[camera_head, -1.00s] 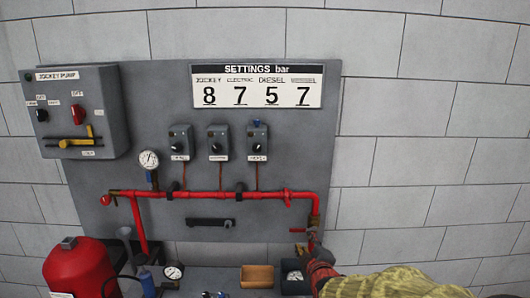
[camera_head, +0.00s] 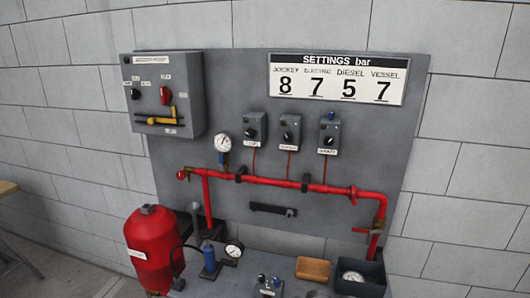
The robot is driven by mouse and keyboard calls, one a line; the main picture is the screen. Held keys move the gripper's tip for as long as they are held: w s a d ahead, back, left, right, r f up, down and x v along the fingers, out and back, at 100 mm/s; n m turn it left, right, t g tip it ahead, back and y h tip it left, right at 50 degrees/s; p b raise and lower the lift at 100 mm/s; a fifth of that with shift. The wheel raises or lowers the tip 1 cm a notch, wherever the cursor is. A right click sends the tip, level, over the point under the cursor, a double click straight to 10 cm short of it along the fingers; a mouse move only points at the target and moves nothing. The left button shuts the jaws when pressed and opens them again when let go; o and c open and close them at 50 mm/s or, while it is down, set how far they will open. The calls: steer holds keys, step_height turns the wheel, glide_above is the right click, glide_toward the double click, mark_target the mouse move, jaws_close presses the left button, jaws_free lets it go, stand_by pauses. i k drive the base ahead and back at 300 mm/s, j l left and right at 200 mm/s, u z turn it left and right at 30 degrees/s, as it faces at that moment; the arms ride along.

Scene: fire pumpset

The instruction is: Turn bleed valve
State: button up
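A red pipe (camera_head: 270,182) runs across the grey panel (camera_head: 230,120) and turns down at its right end. A small red handle (camera_head: 361,230) sticks out to the left near the bottom of that drop. A red fitting (camera_head: 353,193) sits on the pipe just before the bend, and a red round end (camera_head: 183,175) is at the far left. I cannot tell which of these is the bleed valve, as none is labelled. My gripper is not in view.
A red vessel (camera_head: 152,250) stands at lower left. A grey bench (camera_head: 222,284) below the panel holds a gauge (camera_head: 233,250), a wooden tray (camera_head: 313,269) and a dark box (camera_head: 360,284) with a gauge. A control box (camera_head: 163,92) hangs at upper left. Space before the pipe is clear.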

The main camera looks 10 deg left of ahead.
mark_target(181, 176)
steer(key=u, duration=1.35)
